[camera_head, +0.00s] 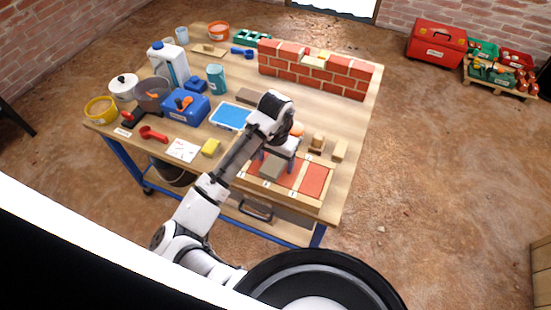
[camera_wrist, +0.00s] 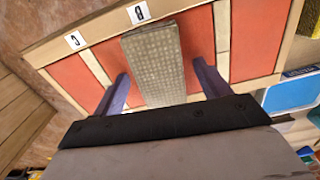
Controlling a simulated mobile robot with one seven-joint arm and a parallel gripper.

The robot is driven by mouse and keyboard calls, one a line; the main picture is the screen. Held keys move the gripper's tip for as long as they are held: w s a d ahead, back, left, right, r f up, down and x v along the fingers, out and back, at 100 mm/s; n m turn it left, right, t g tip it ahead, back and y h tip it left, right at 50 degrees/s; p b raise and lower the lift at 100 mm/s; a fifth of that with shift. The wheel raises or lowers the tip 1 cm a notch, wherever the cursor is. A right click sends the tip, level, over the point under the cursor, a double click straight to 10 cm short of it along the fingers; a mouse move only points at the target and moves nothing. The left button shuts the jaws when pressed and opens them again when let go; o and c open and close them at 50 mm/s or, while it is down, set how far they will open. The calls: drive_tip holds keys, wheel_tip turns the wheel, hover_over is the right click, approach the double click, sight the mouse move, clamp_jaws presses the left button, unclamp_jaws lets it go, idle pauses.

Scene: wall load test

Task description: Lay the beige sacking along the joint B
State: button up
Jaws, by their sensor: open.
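The beige sacking (camera_wrist: 152,60) is a grey-beige woven strip in the wrist view. It lies below the label B (camera_wrist: 138,12), over the red panel board (camera_wrist: 192,38), and covers the place where joint B would run. It also shows in the head view (camera_head: 271,167) beneath my gripper. My gripper (camera_wrist: 160,72) is open, with one finger on each side of the sacking and a visible gap on both sides. Whether the sacking's underside lies flat on the board is hidden. The label C (camera_wrist: 74,40) marks a bare pale joint to the left.
The board lies at the workbench's (camera_head: 347,125) near edge, above a drawer handle (camera_head: 256,211). A small brick wall (camera_head: 315,72) stands behind. Wooden blocks (camera_head: 317,142) sit close behind the board.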

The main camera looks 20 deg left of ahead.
wheel_tip(320, 180, up, 14)
drive_tip(key=p, duration=0.1)
idle(0.4)
drive_tip(key=shift+f, duration=0.1)
